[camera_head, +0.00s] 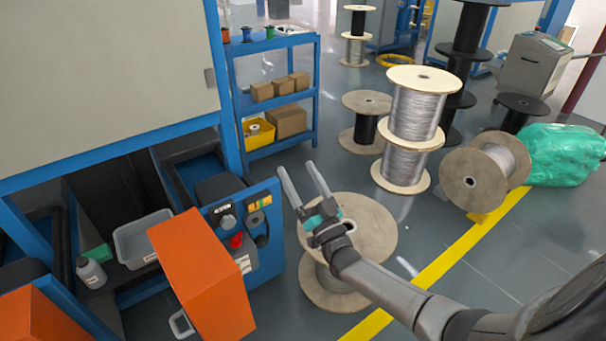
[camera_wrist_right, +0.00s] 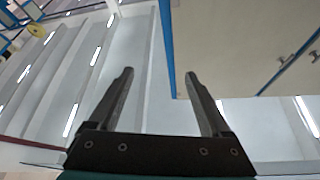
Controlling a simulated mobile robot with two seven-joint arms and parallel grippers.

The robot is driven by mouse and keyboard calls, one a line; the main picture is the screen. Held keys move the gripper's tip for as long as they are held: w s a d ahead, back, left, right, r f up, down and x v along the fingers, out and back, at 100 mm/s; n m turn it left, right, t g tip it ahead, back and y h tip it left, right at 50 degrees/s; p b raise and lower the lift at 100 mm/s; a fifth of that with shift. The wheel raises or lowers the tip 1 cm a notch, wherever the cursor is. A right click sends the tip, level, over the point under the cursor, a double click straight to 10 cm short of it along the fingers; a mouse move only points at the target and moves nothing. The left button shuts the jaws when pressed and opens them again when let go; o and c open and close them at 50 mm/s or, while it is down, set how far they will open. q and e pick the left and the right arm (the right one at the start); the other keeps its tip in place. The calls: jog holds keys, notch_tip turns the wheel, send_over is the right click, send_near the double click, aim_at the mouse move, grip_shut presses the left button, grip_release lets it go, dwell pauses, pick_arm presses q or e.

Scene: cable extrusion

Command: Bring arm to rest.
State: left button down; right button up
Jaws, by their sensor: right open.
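My right gripper (camera_head: 303,182) is open and empty, with its two fingers pointing up and to the left. My right arm reaches in from the lower right. In the right wrist view the two fingers (camera_wrist_right: 160,85) stand apart with nothing between them. Behind them are the ceiling lights and a beige machine panel (camera_wrist_right: 240,45). My left gripper is not in view.
An orange cover (camera_head: 200,270) sits left of the control panel. A blue shelf (camera_head: 280,95) holds boxes and a yellow bin. Several cable spools (camera_head: 415,110) stand at the back, and a green bag (camera_head: 565,155) lies at right.

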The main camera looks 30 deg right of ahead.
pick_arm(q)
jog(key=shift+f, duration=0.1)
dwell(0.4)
